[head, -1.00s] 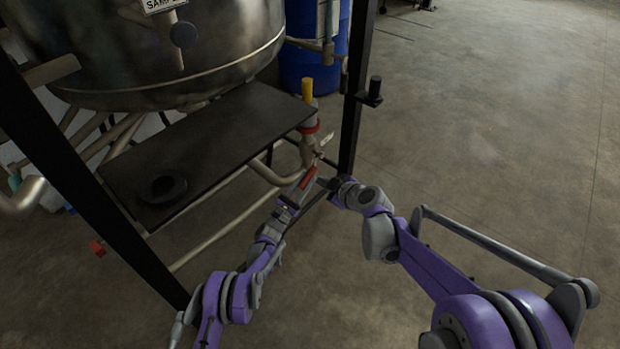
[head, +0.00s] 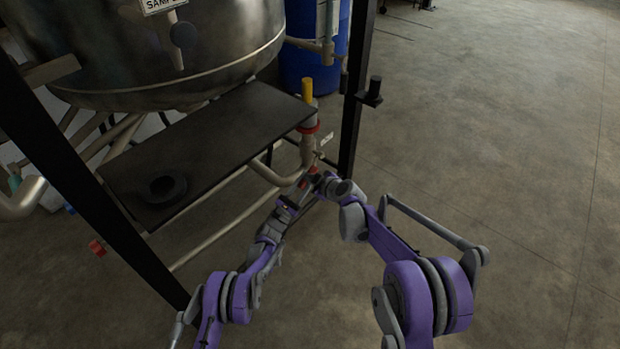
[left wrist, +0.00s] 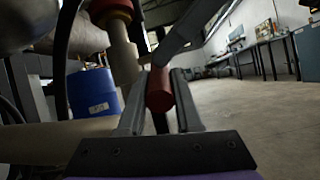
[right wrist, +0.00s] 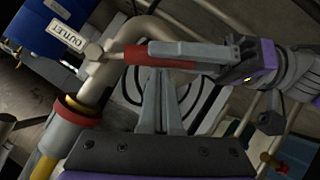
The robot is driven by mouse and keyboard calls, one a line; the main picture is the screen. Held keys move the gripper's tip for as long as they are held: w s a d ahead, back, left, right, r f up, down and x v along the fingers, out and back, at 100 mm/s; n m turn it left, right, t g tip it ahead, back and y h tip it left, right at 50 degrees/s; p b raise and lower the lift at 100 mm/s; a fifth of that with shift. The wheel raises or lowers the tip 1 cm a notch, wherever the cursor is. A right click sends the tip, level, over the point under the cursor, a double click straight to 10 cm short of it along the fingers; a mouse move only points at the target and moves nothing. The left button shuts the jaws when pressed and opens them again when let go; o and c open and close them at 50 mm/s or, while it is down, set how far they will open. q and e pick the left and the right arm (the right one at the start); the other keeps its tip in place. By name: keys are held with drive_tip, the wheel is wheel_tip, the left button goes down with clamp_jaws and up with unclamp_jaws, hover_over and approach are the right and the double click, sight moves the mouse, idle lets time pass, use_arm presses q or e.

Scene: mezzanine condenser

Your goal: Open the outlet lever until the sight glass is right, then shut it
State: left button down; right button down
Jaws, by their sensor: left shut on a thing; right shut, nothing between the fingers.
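The outlet lever has a red grip (left wrist: 159,90) and comes off the outlet pipe (head: 307,150) beside a white OUTLET tag (right wrist: 68,38). My left gripper (left wrist: 160,100) is shut around the red grip, which also shows in the right wrist view (right wrist: 135,54). My right gripper (right wrist: 162,80) is shut and empty, its fingertips just by the lever and my left fingers. In the head view it (head: 318,180) partly hides the grip. A yellow section (head: 307,90) stands above a red ring on the pipe; I cannot tell whether it is the sight glass.
A dark shelf (head: 205,150) with a black ring-shaped part (head: 165,188) lies under the steel vessel (head: 150,50). A black frame post (head: 352,120) stands just behind the lever. A blue drum (head: 300,70) is behind. The floor to the right is clear.

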drive_tip(key=shift+f, duration=0.1)
use_arm(q)
drive_tip(key=shift+r, duration=0.15)
use_arm(e)
drive_tip(key=shift+w+d+f, duration=0.2)
drive_tip(key=shift+f, duration=0.4)
use_arm(q)
drive_tip(key=c, duration=0.6)
unclamp_jaws()
